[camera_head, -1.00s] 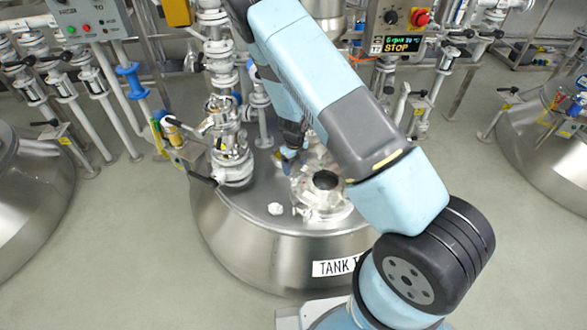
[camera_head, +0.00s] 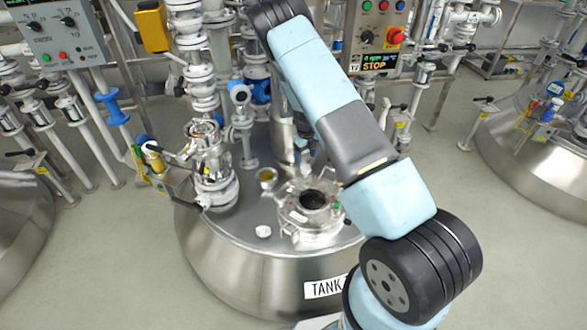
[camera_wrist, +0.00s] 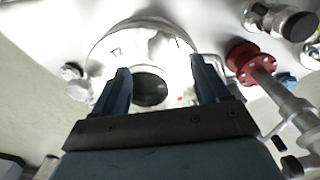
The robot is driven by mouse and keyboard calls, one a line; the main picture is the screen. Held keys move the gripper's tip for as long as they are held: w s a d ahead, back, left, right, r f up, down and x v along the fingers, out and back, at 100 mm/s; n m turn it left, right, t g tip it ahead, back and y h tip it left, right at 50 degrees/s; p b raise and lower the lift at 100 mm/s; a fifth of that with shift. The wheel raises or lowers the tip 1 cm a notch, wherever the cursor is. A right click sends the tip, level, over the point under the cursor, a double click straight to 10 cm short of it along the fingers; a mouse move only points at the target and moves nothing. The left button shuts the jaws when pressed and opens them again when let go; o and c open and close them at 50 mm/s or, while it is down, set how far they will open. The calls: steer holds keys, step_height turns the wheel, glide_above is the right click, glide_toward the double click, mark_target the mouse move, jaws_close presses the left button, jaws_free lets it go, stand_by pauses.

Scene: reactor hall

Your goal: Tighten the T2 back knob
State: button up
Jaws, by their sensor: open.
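The steel tank (camera_head: 235,270) with a partly covered "TANK T" label (camera_head: 323,289) stands in the middle of the head view. On its top is a round hatch (camera_head: 292,218) with a dark round centre and small fittings around the rim. The hatch (camera_wrist: 120,48) also shows in the wrist view, its dark centre between the fingertips. I cannot tell which fitting is the back knob. My gripper (camera_wrist: 160,80) is open, its two blue fingers apart and pointing toward the hatch, with nothing seen held. In the head view my arm hides most of it.
A valve-and-pipe column (camera_head: 212,170) rises at the tank's left, and a control box (camera_head: 380,40) with a red button stands behind. In the wrist view a red flange (camera_wrist: 252,62) with a pipe lies right of the fingers. A small white piece (camera_head: 263,231) sits on the tank top.

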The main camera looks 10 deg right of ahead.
mark_target(306, 167)
steer(key=shift+w+d+f, duration=0.1)
steer(key=shift+w+d, duration=0.05)
steer(key=shift+d, duration=0.1)
steer(key=shift+f, duration=0.95)
steer(key=shift+f+n, duration=0.2)
steer(key=shift+n, duration=0.1)
steer(key=n, duration=0.4)
steer(key=shift+r+n, duration=0.1)
steer(key=shift+n, duration=0.3)
steer(key=n, duration=3)
steer(key=shift+n, duration=0.3)
steer(key=n, duration=0.3)
steer(key=shift+n, duration=0.3)
steer(key=n, duration=0.3)
steer(key=shift+n, duration=0.3)
steer(key=n, duration=0.4)
steer(key=shift+n, duration=0.3)
steer(key=shift+f+n, duration=0.3)
steer(key=shift+n, duration=0.1)
steer(key=shift+f, duration=2.75)
